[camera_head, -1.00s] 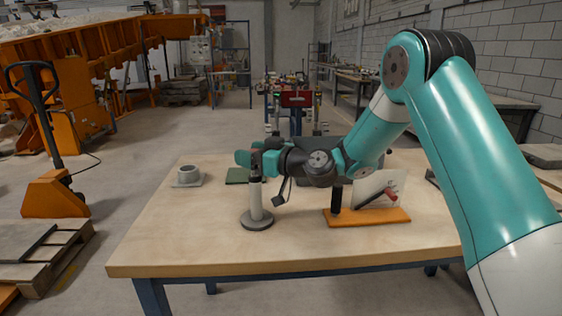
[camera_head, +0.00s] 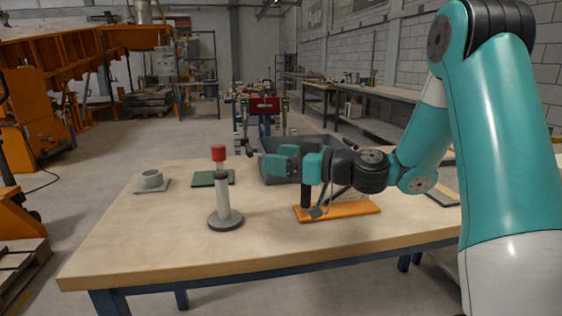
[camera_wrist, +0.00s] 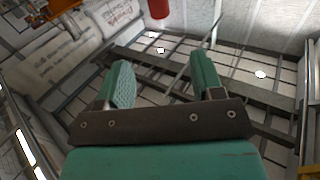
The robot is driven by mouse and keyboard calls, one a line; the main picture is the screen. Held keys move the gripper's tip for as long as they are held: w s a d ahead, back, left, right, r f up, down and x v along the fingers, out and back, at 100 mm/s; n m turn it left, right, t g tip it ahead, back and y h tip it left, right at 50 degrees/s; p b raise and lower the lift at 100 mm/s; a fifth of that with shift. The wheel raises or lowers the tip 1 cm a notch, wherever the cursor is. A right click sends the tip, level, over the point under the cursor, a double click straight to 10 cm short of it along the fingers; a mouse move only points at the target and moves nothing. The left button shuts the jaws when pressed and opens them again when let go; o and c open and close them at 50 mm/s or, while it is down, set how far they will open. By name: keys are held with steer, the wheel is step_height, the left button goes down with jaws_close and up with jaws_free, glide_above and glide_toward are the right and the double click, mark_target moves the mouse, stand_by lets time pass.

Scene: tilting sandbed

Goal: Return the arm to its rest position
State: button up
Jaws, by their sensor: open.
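My gripper (camera_head: 287,163) is held above the worktable (camera_head: 150,235), at the left end of my arm, with the arm bent down from the right. In the wrist view my gripper (camera_wrist: 163,66) has its two green fingers wide apart with nothing between them. A red piece (camera_wrist: 158,8), seemingly that cap, shows at the top of the wrist view beyond the fingertips.
An orange base (camera_head: 350,209) lies below my wrist, partly hidden by it. A grey bin (camera_head: 273,171) stands behind my gripper. The table's front left is clear.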

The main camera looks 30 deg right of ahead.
stand_by(0.3)
steer(key=s+a+f+n+g, duration=0.3)
steer(key=s+a+g, duration=0.75)
steer(key=a, duration=0.45)
steer(key=s+f+m+g+h, duration=0.1)
steer(key=s+m+g+h, duration=0.15)
steer(key=s, duration=0.55)
steer(key=s+f+m+g+h, duration=0.15)
steer(key=s+h, duration=0.25)
steer(key=s, duration=0.4)
step_height(320, 180, up, 16)
steer(key=p, duration=1.6)
steer(key=shift+d, duration=0.4)
